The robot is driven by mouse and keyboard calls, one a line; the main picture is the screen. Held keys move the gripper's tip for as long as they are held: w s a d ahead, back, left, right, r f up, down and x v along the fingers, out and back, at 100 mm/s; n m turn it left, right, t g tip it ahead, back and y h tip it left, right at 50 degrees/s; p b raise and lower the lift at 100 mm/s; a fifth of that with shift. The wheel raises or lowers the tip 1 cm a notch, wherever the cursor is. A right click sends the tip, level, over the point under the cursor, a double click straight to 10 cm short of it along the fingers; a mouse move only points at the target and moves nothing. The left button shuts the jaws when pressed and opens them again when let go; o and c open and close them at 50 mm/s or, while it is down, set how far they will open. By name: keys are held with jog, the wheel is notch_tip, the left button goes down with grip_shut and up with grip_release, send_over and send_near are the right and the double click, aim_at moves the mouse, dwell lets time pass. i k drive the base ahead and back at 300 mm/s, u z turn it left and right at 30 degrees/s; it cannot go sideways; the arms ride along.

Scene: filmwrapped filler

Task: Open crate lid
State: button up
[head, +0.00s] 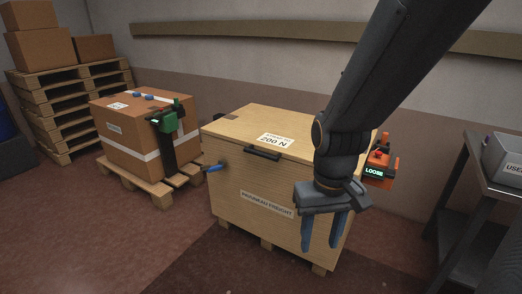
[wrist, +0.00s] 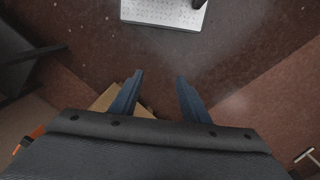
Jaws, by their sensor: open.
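The wooden crate (head: 258,209) stands on the floor in the middle of the head view, with its lid (head: 233,123) lying flat on top, closed. A dark handle (head: 262,154) sits at the lid's front edge. A label on the lid reads "200 N". My gripper (head: 322,230) is open and empty, its fingers pointing down in front of the crate's right part, to the right of the handle. My arm hides the lid's right part. In the wrist view, my gripper (wrist: 157,88) shows two spread fingers over the floor, with a sliver of wood (wrist: 104,98) beside the left finger.
A blue-tipped part (head: 214,168) sticks out at the crate's left. An orange device (head: 380,167) reading "LOOSE" is at its right. A strapped carton (head: 125,143) with a green-black tool (head: 166,126) stands on a pallet at left. A metal table (head: 493,160) stands right.

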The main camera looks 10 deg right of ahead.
aim_at(279, 132)
jog(key=u, duration=0.05)
jog(key=k, duration=1.25)
jog(key=z, duration=0.85)
jog(key=i, duration=1.1)
jog(key=u, duration=0.65)
jog(key=i, duration=0.75)
jog(key=u, duration=0.05)
